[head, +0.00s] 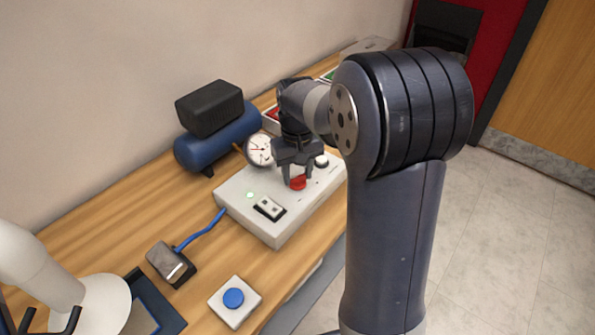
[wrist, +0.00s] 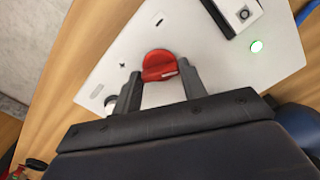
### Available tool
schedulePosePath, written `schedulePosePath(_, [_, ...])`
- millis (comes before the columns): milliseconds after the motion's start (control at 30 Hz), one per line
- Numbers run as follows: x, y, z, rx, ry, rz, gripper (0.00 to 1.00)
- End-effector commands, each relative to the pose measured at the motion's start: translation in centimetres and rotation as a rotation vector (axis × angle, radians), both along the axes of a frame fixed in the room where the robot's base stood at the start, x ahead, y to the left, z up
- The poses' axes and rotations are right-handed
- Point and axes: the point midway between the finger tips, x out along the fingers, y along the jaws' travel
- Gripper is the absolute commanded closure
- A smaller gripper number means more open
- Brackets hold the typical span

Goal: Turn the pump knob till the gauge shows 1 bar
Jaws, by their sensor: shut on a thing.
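The red pump knob (wrist: 160,66) sits on top of the light grey control box (head: 258,217). In the head view the knob (head: 298,183) shows just below my gripper (head: 297,172), which points down at it. In the wrist view my gripper (wrist: 158,88) has one finger on each side of the knob and is shut on it. A white line marks the knob's right side there. The round white gauge (head: 260,149) stands at the back of the box, beside the blue compressor.
A blue compressor (head: 215,142) stands behind the box on the wooden table (head: 108,222). A green lamp (head: 250,195) is lit beside a rocker switch (head: 269,209). A blue button (head: 233,298), a small dark device (head: 172,264) with a blue cable and a white lamp-like stand (head: 100,300) are in front.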

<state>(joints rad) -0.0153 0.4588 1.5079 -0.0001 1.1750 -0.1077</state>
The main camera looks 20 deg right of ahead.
Motion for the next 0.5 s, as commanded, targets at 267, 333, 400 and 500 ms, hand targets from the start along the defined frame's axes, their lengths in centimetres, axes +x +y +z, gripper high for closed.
schedulePosePath(267, [0.02,0.01,0.1,0.0,0.0,-0.07,0.83])
schedulePosePath(333, [0.03,0.01,0.12,0.0,0.0,-0.109,0.83])
schedulePosePath(400, [0.04,0.01,0.13,0.0,0.0,-0.156,0.83])
schedulePosePath(500, [0.04,0.01,0.13,0.0,0.0,-0.228,0.83])
